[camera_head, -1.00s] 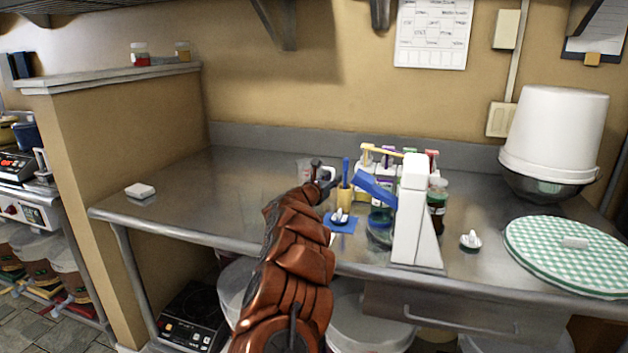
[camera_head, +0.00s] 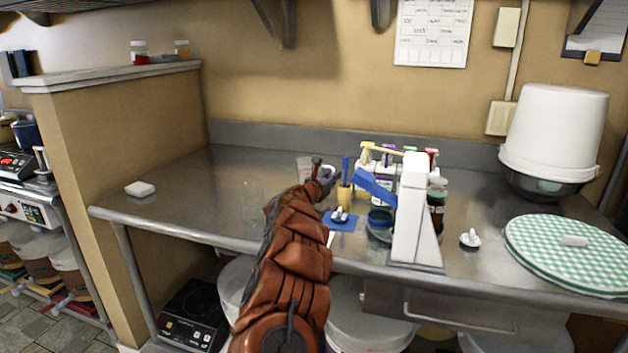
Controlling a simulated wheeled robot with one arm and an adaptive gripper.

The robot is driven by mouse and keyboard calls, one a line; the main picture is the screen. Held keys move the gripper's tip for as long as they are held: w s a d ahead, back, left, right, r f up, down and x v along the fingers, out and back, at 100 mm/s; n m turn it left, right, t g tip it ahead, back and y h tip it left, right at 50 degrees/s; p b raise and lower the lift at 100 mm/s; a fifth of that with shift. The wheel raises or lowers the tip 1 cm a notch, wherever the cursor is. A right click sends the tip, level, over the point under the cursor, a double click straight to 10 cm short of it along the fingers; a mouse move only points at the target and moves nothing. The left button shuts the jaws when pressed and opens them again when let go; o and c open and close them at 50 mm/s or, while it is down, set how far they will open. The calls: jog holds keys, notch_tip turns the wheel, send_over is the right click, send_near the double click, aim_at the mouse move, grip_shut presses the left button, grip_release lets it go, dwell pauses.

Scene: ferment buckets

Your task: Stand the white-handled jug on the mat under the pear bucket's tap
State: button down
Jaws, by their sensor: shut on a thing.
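My gripper (camera_head: 321,174) is over the back middle of the steel counter, seen from behind past my copper-coloured arm. It is shut on the jug (camera_head: 304,166), whose clear body shows faintly just left of the fingers. Part of its white handle shows at the fingers' right side. My gripper and arm hide much of the jug, and I cannot tell whether its base touches the counter. No bucket can be made out as the pear bucket, and its tap and mat cannot be identified.
A small blue mat (camera_head: 342,222) with a white part on it, a yellow cup (camera_head: 344,194), bottles and a white stand (camera_head: 412,210) crowd the right side.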

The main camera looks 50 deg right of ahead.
jog(key=shift+r, duration=0.15)
jog(key=shift+a+r, duration=0.1)
jog(key=shift+r, duration=1.6)
jog(key=s+a+r+b, duration=0.1)
jog(key=s+a+b, duration=0.2)
jog(key=a, duration=1.2)
jog(key=shift+s+r, duration=0.2)
jog(key=shift+s, duration=0.9)
